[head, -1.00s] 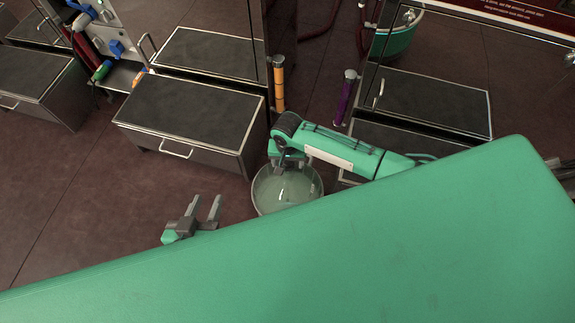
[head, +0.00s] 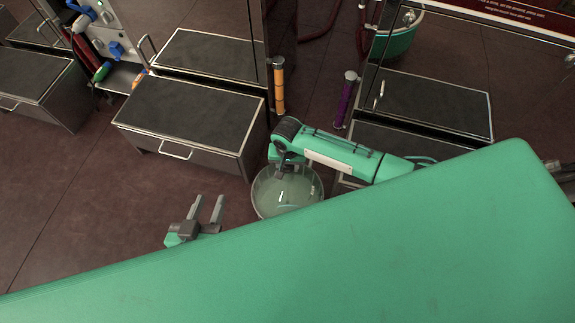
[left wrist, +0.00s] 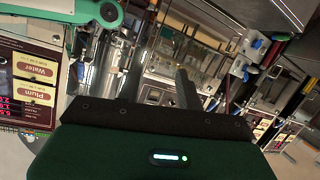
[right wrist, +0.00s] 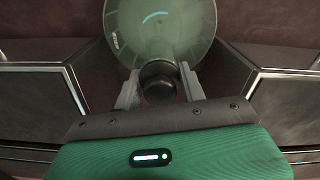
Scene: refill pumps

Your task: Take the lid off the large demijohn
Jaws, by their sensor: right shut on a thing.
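The large demijohn (head: 290,195) is a round, clear, pale-greenish vessel standing on the floor, partly behind the green panel in the head view. In the right wrist view its glass body (right wrist: 155,28) fills the top middle. My right gripper (head: 286,165) is over the demijohn's top. In the right wrist view its fingers (right wrist: 158,90) are shut on a dark round lid (right wrist: 158,82) in front of the glass. I cannot tell whether the lid still touches the neck. My left gripper (head: 208,210) is open and empty, left of the demijohn.
A large green surface (head: 330,245) covers the lower part of the head view. A dark-topped step box (head: 190,110) stands behind my left gripper, and another (head: 435,105) stands at right. Orange (head: 279,90) and purple (head: 346,100) handles rise between them. The floor at left is clear.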

